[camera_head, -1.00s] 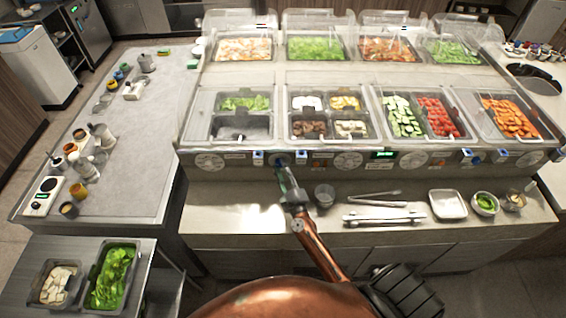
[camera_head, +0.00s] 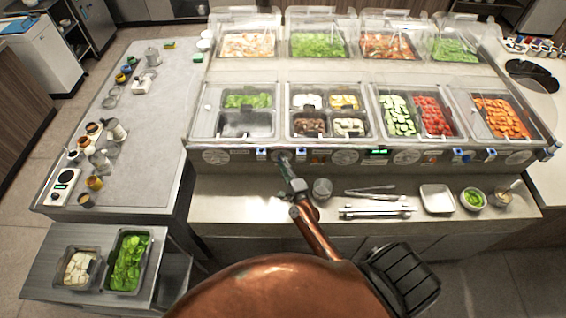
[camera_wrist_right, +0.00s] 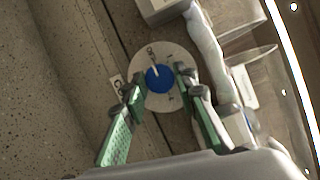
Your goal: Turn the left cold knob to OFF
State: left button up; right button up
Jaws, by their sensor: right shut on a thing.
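The left cold knob (camera_wrist_right: 159,78) is a round blue knob on a pale dial plate (camera_wrist_right: 142,64) in the right wrist view. Its white mark points up and slightly left, toward lettering that looks like OFF. My right gripper (camera_wrist_right: 160,80) has its green fingers on either side of the knob and is shut on it. In the head view my right gripper (camera_head: 284,160) reaches the front panel (camera_head: 230,157) of the counter, left of middle, and mostly covers the knob there. My left gripper is not in view.
Blue-and-white fittings (camera_head: 262,154) sit close beside the knob on the panel. Below it, the steel ledge (camera_head: 235,200) holds a clear cup (camera_head: 322,188), tongs (camera_head: 372,192) and a white tray (camera_head: 437,198). Food pans stand above the panel.

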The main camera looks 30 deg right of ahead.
jog(key=o, duration=1.1)
jog(key=shift+o, duration=0.3)
jog(key=shift+s, duration=0.1)
jog(key=s+a, duration=0.2)
jog(key=s, duration=0.9)
jog(key=shift+s+f, duration=0.15)
jog(key=shift+s, duration=0.15)
